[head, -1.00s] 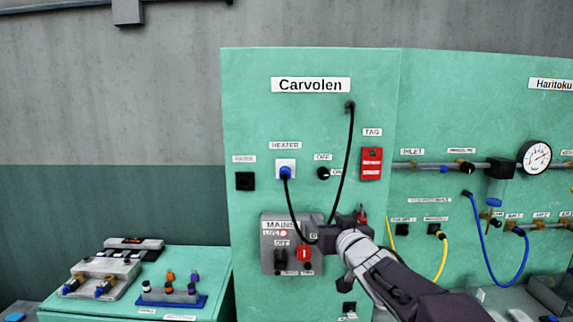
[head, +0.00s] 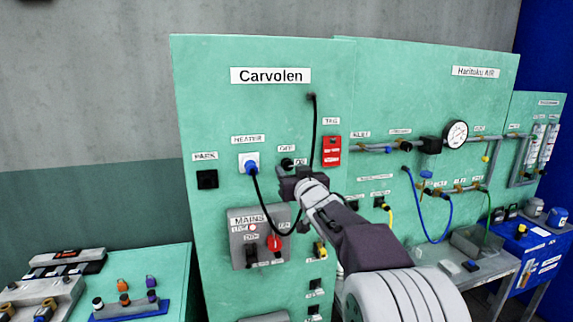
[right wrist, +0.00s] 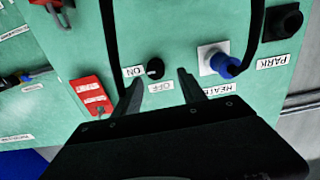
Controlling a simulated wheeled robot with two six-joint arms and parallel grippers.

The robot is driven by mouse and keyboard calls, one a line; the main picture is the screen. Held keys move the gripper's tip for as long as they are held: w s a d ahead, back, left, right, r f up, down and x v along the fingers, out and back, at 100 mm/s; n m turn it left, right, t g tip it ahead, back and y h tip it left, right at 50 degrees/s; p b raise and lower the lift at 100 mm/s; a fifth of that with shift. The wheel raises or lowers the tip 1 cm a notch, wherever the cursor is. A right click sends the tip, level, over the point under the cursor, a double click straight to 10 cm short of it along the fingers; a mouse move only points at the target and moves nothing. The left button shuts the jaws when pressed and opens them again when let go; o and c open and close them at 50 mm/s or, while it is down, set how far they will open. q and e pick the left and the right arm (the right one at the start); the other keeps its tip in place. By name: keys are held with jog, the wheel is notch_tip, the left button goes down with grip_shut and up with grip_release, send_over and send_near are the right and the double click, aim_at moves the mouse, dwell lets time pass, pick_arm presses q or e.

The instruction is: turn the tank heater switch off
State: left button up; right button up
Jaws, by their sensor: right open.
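The heater switch is a small black round knob (head: 287,163) on the green Carvolen panel (head: 215,110), between an OFF label above and an ON label to its right. In the right wrist view the knob (right wrist: 155,69) shows between my fingers, with the ON label on its left and OFF below. I cannot tell for sure which way it points. My right gripper (right wrist: 160,77) is open and empty, its fingers on either side of the knob in that view; contact is not clear. In the head view my right gripper (head: 289,184) is just below the knob. My left gripper is out of view.
A black cable hangs from the blue heater plug (head: 251,167) and loops near my gripper. A red tag (head: 332,151) is right of the knob. The grey mains box (head: 239,255) with a red knob (head: 275,243) is below. A pressure gauge (head: 457,134) is farther right.

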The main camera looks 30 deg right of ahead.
aim_at(289, 165)
jog(key=w+d, duration=0.1)
jog(key=w, duration=0.1)
jog(key=w+d+p, duration=0.1)
jog(key=shift+w, duration=0.35)
jog(key=shift+a, duration=0.3)
jog(key=shift+c, duration=1.3)
jog(key=shift+w, duration=0.1)
jog(key=c, duration=0.5)
grip_shut()
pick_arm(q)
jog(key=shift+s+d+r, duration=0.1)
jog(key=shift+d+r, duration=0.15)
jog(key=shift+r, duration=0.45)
